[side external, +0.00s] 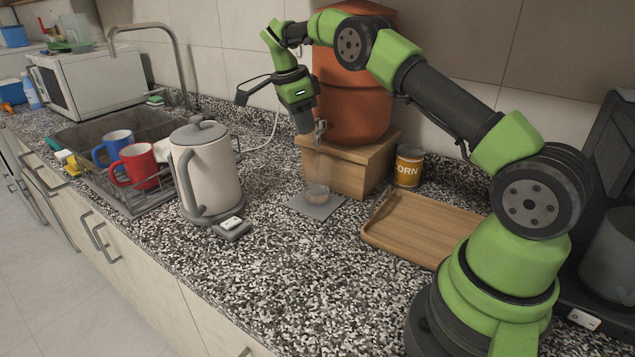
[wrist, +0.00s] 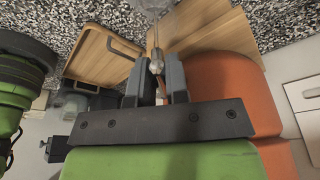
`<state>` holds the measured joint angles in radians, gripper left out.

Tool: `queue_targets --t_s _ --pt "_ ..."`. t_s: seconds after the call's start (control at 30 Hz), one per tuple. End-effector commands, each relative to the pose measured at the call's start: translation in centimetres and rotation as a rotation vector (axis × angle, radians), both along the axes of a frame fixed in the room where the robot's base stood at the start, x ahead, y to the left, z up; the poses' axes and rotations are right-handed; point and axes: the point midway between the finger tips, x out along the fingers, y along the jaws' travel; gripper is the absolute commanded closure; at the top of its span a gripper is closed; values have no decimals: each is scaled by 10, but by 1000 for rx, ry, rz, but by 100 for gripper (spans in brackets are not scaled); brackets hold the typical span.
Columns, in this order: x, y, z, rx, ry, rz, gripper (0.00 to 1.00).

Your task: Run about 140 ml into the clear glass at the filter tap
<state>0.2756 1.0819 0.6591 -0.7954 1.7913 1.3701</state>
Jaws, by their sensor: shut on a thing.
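The clear glass (side external: 318,186) stands upright on a grey square mat (side external: 316,207) below the filter tap, and part of it shows at the top of the wrist view (wrist: 152,7). The tap (side external: 320,126) sits on the front of the terracotta filter (side external: 352,95); it also shows in the wrist view (wrist: 157,66). My gripper (wrist: 158,82) is shut on the tap, one finger on each side. A thin stream of water runs from the spout into the glass. Some water seems to stand low in the glass; its exact level is hard to read.
The filter stands on a wooden box (side external: 345,168). A wooden tray (side external: 420,232) and a corn can (side external: 408,166) are at the right. A kettle (side external: 207,170) stands left of the glass, near a rack (side external: 150,197) with red and blue mugs.

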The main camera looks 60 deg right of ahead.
Motion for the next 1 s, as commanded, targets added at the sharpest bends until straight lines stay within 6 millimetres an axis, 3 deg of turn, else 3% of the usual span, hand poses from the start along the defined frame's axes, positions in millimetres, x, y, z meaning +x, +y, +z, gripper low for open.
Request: queue_targets --t_s 0.23,0.57,0.87,1.0 --pt "-1 0 1 -1 1 17 100" --pt "-11 4 1 -2 2 277 100" --pt "-11 4 1 -3 1 305 100" --pt "-16 5 1 -2 1 396 100"
